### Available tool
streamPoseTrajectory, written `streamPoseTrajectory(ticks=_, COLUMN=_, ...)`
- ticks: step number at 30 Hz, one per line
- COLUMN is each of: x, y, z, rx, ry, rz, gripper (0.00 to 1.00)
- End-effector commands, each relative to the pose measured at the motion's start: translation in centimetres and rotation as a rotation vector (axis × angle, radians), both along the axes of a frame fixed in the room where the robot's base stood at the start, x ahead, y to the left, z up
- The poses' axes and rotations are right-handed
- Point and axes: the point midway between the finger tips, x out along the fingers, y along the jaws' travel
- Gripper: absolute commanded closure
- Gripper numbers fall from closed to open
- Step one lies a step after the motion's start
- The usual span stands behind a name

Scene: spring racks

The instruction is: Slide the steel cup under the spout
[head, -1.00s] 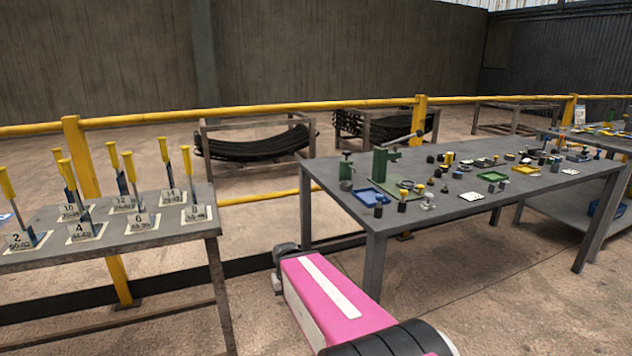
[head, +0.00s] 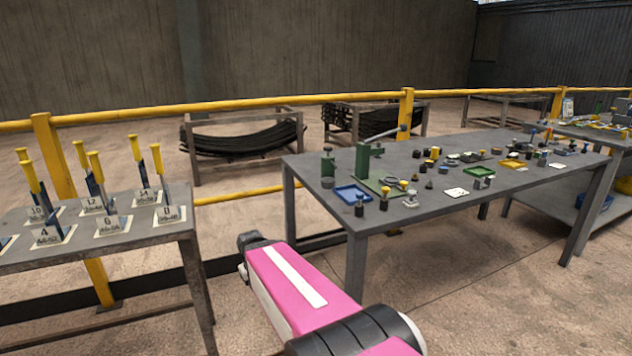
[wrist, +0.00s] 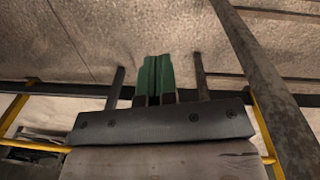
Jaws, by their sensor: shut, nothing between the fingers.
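On the near left end of the long grey table (head: 440,206) stands a green upright fixture (head: 362,160) with a grey lever, on a green base. A smaller green piece (head: 327,166) with a grey round part (head: 328,183) below it stands to its left. A small shiny grey item (head: 410,199) sits on the near side. I cannot tell which of these is the steel cup or the spout. My gripper (wrist: 153,78) shows in the wrist view with its green fingers together and nothing between them. It is away from the tabletop items. In the head view its fingers are hidden.
A second table (head: 150,240) with yellow-handled tools on numbered stands is at left. A yellow rail (head: 250,105) runs behind both. Floor shows between the tables.

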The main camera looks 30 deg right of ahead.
Motion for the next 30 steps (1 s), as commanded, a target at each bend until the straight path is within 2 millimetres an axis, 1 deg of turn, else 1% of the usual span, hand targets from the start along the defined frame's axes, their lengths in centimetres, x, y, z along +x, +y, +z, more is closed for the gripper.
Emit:
streamPoseTrajectory(ticks=8, x=2.9, y=-2.0, z=2.2, rx=-0.077, ry=0.006, rz=0.168, gripper=1.00)
streamPoseTrajectory(ticks=11, x=4.4, y=-3.1, z=3.6, rx=-0.119, ry=0.016, rz=0.256, gripper=1.00)
streamPoseTrajectory(ticks=14, x=6.3, y=-4.6, z=5.5, rx=-0.176, ry=0.034, rz=0.369, gripper=1.00)
streamPoseTrajectory(ticks=18, x=9.0, y=-7.1, z=8.9, rx=-0.267, ry=0.080, rz=0.546, gripper=1.00)
streamPoseTrajectory(ticks=23, x=11.8, y=-10.0, z=13.2, rx=-0.365, ry=0.158, rz=0.735, gripper=1.00)
streamPoseTrajectory(ticks=30, x=15.3, y=-14.2, z=20.6, rx=-0.490, ry=0.316, rz=0.987, gripper=1.00)
